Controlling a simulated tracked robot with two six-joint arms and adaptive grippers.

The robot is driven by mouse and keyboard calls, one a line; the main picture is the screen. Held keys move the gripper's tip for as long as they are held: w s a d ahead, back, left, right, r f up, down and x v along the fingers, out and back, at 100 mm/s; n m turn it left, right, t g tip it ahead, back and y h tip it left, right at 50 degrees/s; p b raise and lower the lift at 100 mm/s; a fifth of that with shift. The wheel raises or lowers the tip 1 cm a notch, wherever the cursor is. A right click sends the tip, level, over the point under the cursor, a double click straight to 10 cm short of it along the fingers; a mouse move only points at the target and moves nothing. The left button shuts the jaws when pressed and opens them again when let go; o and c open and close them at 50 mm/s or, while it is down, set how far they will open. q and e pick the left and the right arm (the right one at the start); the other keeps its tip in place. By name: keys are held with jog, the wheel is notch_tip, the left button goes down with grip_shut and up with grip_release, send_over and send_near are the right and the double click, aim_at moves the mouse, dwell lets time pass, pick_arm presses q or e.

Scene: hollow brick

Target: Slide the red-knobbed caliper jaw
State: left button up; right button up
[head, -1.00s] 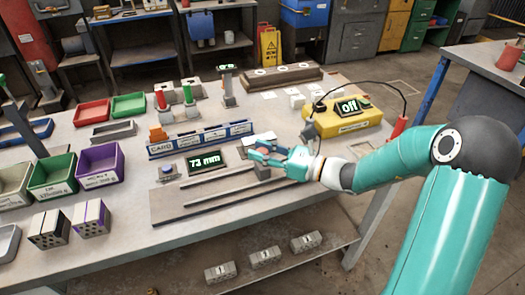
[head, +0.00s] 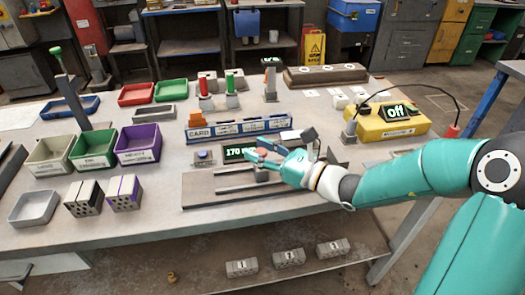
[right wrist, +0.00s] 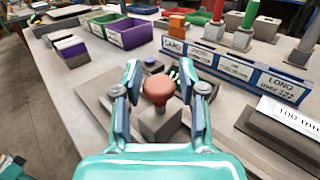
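The caliper jaw (right wrist: 158,122) is a grey block with a red knob (right wrist: 157,90) on top. It stands on the grey caliper base (head: 205,200) with its long rails. My right gripper (head: 262,158) reaches in from the right at the knob, and the red shows between its fingers. In the right wrist view the fingers flank the knob closely on both sides; contact is partly hidden. The green readout (head: 240,153) behind the jaw appears to show 170 mm, partly covered by the gripper. My left gripper is not in view.
A blue card rack (head: 238,131) stands behind the readout. A yellow box (head: 385,128) with an "Off" display and cable is at the right. Bins (head: 137,155) and hollow bricks (head: 84,203) fill the left. The front table strip (head: 165,232) is clear.

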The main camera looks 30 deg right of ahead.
jog(key=shift+o, duration=0.6)
jog(key=v, duration=1.2)
jog(key=shift+f, duration=0.1)
